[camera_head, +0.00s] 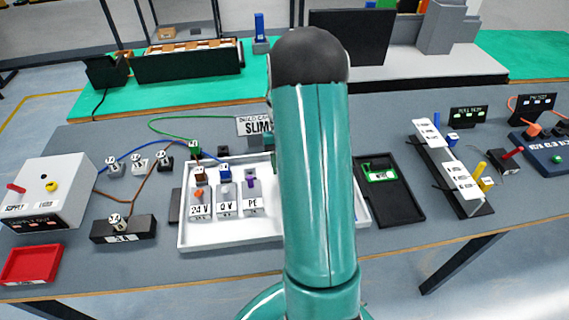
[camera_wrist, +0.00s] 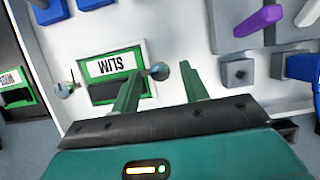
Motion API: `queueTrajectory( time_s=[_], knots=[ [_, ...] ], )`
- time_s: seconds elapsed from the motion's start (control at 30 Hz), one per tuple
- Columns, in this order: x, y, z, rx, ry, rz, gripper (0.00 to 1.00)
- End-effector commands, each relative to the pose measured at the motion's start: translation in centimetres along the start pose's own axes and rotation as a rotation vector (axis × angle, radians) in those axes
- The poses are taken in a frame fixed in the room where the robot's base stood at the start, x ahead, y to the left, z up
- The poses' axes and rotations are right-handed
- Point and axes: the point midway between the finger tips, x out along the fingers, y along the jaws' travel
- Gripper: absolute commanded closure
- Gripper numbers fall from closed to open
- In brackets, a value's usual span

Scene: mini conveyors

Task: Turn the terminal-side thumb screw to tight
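The module is a green-framed unit with a white label reading upside down (camera_wrist: 116,63), mounted on the white panel in the wrist view. A round metallic thumb screw (camera_wrist: 160,70) is at its right side, toward the grey terminal blocks. A second thumb screw (camera_wrist: 65,90) is at its left side. My gripper (camera_wrist: 163,72) is open, with its two green fingers apart. In the picture the right-hand screw lies between the fingertips; I see no contact, and the depth gap cannot be told. In the head view my arm hides the gripper and both screws.
The white tray (camera_head: 230,238) holds labelled terminal blocks (camera_head: 226,202) with coloured levers. A black tray (camera_head: 397,206) with a green module (camera_head: 381,175) is at its right. A white supply box (camera_head: 45,190) and red bin (camera_head: 32,264) stand at the left.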

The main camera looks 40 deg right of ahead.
Motion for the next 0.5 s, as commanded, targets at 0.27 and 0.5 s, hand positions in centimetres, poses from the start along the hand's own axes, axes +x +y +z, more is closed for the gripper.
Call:
queueTrajectory(
  time_s=[0.27, 0.5],
  knots=[
    [-0.2, 0.0, 0.0, 0.001, 0.000, 0.000, 0.56],
    [-3.7, -0.1, -0.1, 0.000, 0.004, 0.000, 0.56]
  ],
)
